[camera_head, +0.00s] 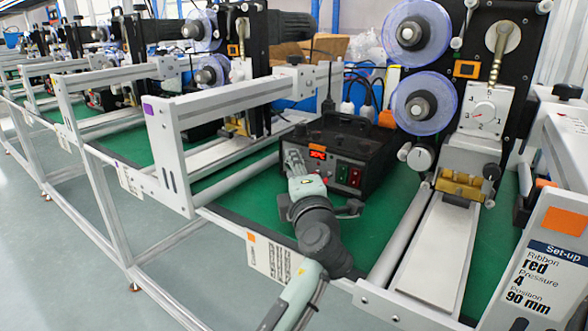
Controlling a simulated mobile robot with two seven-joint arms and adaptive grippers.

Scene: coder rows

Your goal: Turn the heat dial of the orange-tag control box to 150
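I cannot make out the heat dial; the lower left front is covered by my arm. An arm, which I take as my left from where it enters at the bottom left of centre, reaches up to the box. Its gripper end (294,160) is at the front's left side. The fingers are unclear, and contact cannot be told.
Blue ribbon reels (416,32) and a press with a numbered gauge (484,112) stand right of the box. A set-up sign (542,270) is at the right front. Aluminium rails (240,100) flank the box at left. More similar stations recede to the left.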

